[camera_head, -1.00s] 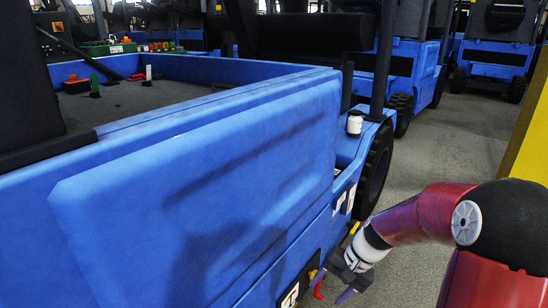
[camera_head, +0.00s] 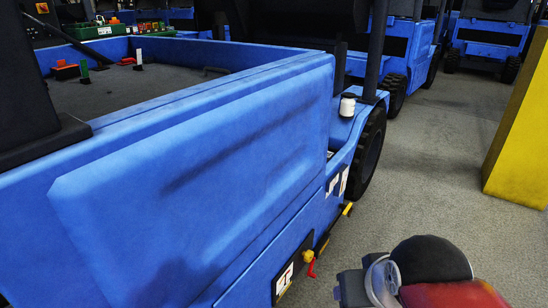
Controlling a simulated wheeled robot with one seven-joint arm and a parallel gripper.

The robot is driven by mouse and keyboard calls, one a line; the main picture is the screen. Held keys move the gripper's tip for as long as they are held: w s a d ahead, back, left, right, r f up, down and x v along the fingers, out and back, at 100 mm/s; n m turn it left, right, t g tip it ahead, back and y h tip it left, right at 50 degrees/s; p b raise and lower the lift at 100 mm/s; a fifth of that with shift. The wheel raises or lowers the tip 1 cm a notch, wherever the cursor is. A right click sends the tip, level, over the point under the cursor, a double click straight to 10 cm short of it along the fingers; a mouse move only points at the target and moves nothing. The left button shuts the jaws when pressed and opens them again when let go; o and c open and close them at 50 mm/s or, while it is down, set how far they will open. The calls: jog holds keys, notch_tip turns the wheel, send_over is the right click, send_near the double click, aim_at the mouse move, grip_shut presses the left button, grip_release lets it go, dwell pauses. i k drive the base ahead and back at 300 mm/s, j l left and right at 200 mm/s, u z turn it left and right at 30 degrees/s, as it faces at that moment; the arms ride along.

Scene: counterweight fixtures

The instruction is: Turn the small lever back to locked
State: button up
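A small red lever (camera_head: 311,268) hangs below a yellow knob (camera_head: 308,256) on the low side of the blue vehicle (camera_head: 200,190), beside a black-and-white marked plate (camera_head: 284,280). The red lever points down and slightly right. I cannot tell from this view whether that is its locked position. My arm is folded at the bottom right, and a dark part of its end (camera_head: 352,288) shows there, to the right of the lever and apart from it in the picture. My gripper's fingers cannot be made out.
A yellow bar (camera_head: 346,209) sticks out farther along the vehicle's side, near the black wheel (camera_head: 367,155). A white-and-black cylinder (camera_head: 347,105) stands on the ledge. A yellow block (camera_head: 517,140) stands at the right. Grey floor (camera_head: 430,180) between is clear.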

aim_at(309, 273)
jog(key=k+l+u, duration=0.8)
jog(key=l, duration=0.15)
jog(key=i+l, duration=0.05)
jog(key=i, duration=0.05)
